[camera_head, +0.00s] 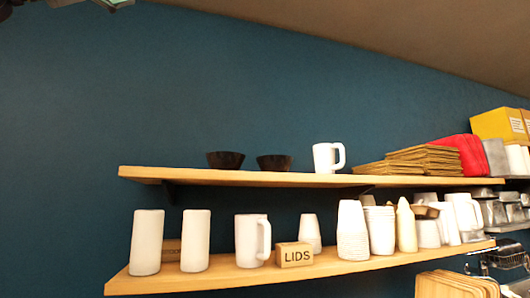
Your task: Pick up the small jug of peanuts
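I cannot make out peanuts in any vessel. A small white jug with a handle (324,159) stands upright on the upper wooden shelf (220,178). A taller white jug with a handle (247,241) stands on the lower wooden shelf (190,280), left of a wooden LIDS block (294,255). Another white handled jug (465,212) is among the vessels at the lower shelf's right. The insides of all of them are hidden from this low angle. Neither of my grippers is in view.
Two dark bowls (226,160) sit left of the upper jug, and folded brown sacks (425,160) lie to its right. White cylinders (147,242) and stacked cups (353,232) crowd the lower shelf. Wooden boards (455,285) stand below right. The blue wall is bare at left.

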